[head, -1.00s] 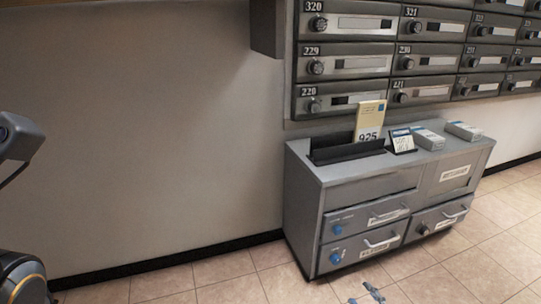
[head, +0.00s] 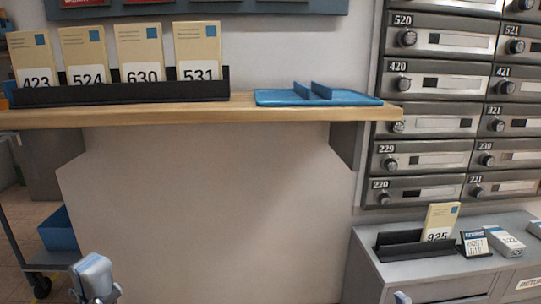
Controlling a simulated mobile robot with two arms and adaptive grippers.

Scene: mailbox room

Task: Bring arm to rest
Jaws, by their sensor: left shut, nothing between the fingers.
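My left gripper (head: 95,284) is low at the left of the head view, cut off by the bottom edge. It is shut and empty, in front of the pale wall below the wooden shelf, and touches nothing that I can see. A small bluish tip shows at the bottom edge before the grey cabinet (head: 368,273); it may be part of my right gripper, and its jaws cannot be made out.
The wooden shelf (head: 270,108) holds a black rack (head: 120,94) of numbered envelopes and a blue tray (head: 345,97). Mailboxes (head: 437,79) fill the right wall. The cabinet bears an envelope marked 925 (head: 440,220) and small boxes. A cart with a blue bin (head: 58,230) stands left.

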